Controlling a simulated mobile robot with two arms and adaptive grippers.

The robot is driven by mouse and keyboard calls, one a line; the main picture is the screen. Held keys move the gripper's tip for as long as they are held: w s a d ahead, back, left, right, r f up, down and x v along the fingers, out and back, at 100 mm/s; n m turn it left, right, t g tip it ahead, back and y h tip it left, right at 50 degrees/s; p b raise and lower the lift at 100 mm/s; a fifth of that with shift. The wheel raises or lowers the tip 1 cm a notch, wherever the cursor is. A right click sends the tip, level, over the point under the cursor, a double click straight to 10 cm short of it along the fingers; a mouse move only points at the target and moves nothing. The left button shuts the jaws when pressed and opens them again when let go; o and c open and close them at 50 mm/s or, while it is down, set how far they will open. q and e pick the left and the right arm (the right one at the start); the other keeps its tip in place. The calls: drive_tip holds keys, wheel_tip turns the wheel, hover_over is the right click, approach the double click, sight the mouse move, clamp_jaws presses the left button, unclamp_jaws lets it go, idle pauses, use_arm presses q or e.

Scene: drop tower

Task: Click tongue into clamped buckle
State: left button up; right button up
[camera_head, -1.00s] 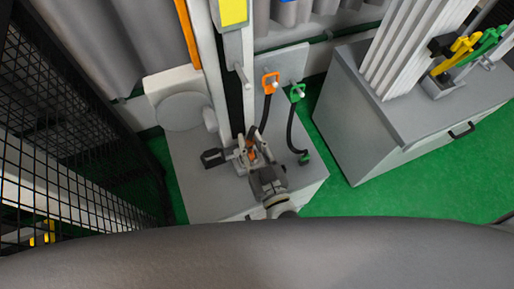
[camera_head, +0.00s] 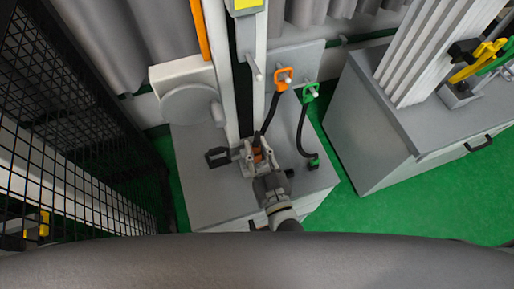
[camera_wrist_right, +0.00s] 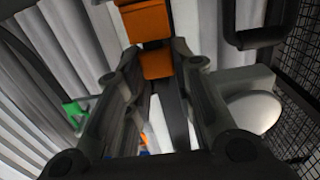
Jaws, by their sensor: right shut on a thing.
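The clamp (camera_head: 243,162), with a black handle (camera_head: 216,157), stands on the grey cabinet top in the head view. An orange piece (camera_head: 257,153) shows at the clamp and my right gripper (camera_head: 258,162). In the right wrist view an orange block (camera_wrist_right: 156,63), which looks like the tongue, lies between my right fingers (camera_wrist_right: 160,75), shut on it, with a dark strap below. A second orange block (camera_wrist_right: 145,20), apparently the buckle, is directly beyond it. Whether the two blocks are joined, I cannot tell. My left gripper is not in view.
An orange hook (camera_head: 284,80) with a black strap and a green hook (camera_head: 309,92) with its strap hang behind, to the right. A black mesh fence (camera_head: 70,150) is on the left. A grey cabinet (camera_head: 375,140) stands right, with green floor between.

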drive_tip(key=shift+f, duration=0.3)
idle(0.5)
drive_tip(key=o, duration=0.8)
drive_tip(key=v, duration=1.2)
